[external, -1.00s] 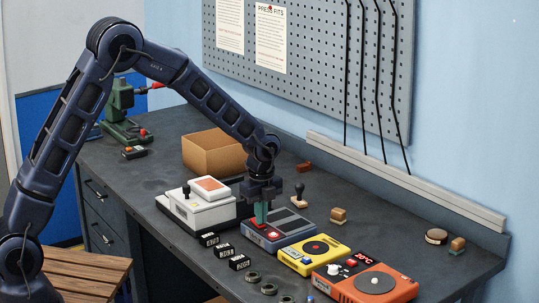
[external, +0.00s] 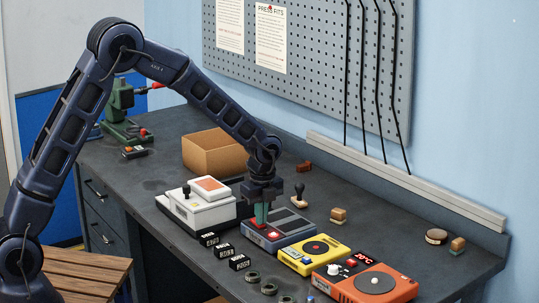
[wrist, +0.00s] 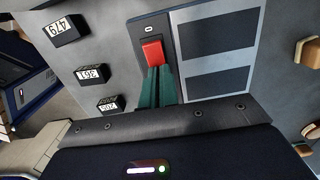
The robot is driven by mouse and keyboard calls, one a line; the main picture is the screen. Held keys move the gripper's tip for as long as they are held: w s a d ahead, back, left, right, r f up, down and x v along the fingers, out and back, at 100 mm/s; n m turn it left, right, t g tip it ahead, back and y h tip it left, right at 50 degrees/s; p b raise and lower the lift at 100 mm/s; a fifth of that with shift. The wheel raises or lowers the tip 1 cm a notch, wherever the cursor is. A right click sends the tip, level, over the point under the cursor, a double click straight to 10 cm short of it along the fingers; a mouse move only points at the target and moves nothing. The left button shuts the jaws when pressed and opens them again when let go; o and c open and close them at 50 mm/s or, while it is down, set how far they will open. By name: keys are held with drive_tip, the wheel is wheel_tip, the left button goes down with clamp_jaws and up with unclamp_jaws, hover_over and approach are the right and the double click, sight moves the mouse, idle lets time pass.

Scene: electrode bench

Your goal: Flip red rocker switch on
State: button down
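The red rocker switch (wrist: 152,52) sits in a dark plate on the blue-grey device (external: 291,222), with a small white mark above it in the wrist view. My gripper (external: 261,218) points down at the front left of this device. In the wrist view its two green fingers (wrist: 157,84) are together, with their tips at the lower edge of the red rocker. They appear to touch it or sit just above it. Nothing shows between the fingers.
A white device (external: 200,208) stands close on the left, a yellow device (external: 314,254) and an orange device (external: 366,282) on the right. Small black numbered blocks (external: 224,250) lie in front. A stamp (external: 298,194) and a cardboard box (external: 214,152) stand behind.

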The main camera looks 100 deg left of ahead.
drive_tip(key=shift+s+a+f, duration=0.4)
drive_tip(key=shift+s+f, duration=0.1)
drive_tip(key=shift+s, duration=0.3)
drive_tip(key=shift+w+r, duration=0.1)
drive_tip(key=shift+r, duration=0.5)
wheel_tip(320, 180, up, 13)
drive_tip(key=w+d, duration=0.2)
drive_tip(key=s+d+r+n+t, duration=0.1)
drive_tip(key=d+r, duration=0.4)
drive_tip(key=d, duration=0.3)
drive_tip(key=s+d+r+n, duration=0.1)
drive_tip(key=d+r, duration=0.4)
drive_tip(key=d, duration=0.2)
drive_tip(key=s+d+r+n+t, duration=0.1)
drive_tip(key=s+d+r+n, duration=0.15)
drive_tip(key=s+d, duration=0.7)
drive_tip(key=s+d+r+n+t, duration=0.25)
drive_tip(key=s+d, duration=0.35)
drive_tip(key=d, duration=0.7)
drive_tip(key=s+d+f+n, duration=0.2)
drive_tip(key=s+d, duration=0.5)
drive_tip(key=s, duration=0.4)
drive_tip(key=shift+s+d+f, duration=0.15)
drive_tip(key=shift+s+f, duration=0.15)
drive_tip(key=shift+t, duration=0.25)
